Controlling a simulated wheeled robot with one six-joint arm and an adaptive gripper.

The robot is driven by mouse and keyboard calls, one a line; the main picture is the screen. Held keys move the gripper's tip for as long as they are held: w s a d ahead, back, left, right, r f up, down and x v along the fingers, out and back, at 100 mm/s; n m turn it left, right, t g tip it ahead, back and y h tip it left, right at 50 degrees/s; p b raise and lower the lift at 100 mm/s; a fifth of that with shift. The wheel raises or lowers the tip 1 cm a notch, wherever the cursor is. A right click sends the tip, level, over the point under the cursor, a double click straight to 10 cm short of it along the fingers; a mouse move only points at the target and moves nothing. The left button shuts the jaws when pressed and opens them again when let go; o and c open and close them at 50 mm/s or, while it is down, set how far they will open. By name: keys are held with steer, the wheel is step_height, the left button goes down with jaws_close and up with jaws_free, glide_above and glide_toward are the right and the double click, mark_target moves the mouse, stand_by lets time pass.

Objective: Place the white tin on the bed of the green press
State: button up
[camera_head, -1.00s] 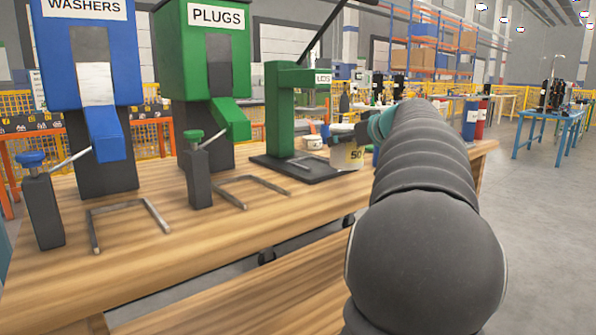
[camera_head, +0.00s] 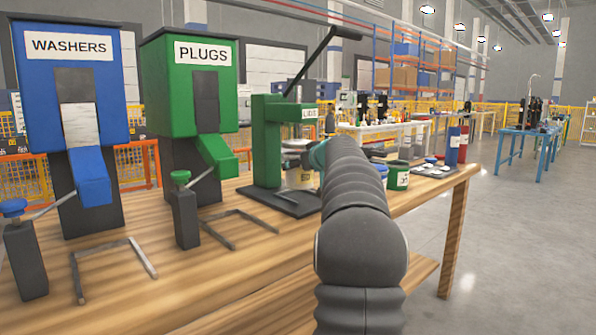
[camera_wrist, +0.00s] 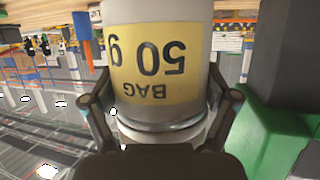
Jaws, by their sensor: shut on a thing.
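The white tin (camera_wrist: 160,22) has a yellow label reading "BAG 50 g", upside down in the wrist view. My gripper (camera_wrist: 165,118) is shut on it, one finger on each side. In the head view, my gripper (camera_head: 298,157) and the tin (camera_head: 300,180) are at the green press (camera_head: 266,142), by the right part of its dark bed (camera_head: 282,203). My arm and gripper partly hide the tin. I cannot tell whether the tin touches the bed. Part of the press, green and dark, shows close by at the right of the wrist view (camera_wrist: 262,125).
The blue washers dispenser (camera_head: 75,85) and green plugs dispenser (camera_head: 190,85) stand left of the press on the wooden bench (camera_head: 270,255). The press lever (camera_head: 310,62) slants up to the right. A green can (camera_head: 398,176) stands right of my arm.

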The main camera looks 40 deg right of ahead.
steer(key=shift+w, duration=0.55)
steer(key=shift+d+f, duration=0.1)
steer(key=shift+f, duration=1.65)
steer(key=shift+f+b, duration=0.2)
steer(key=shift+b, duration=0.3)
steer(key=o, duration=1)
steer(key=shift+c, duration=0.2)
steer(key=shift+r, duration=0.15)
steer(key=shift+r+p, duration=0.2)
steer(key=shift+p, duration=0.15)
steer(key=b+v, duration=0.2)
steer(key=v, duration=1)
steer(key=shift+b, duration=0.3)
steer(key=shift+f, duration=0.15)
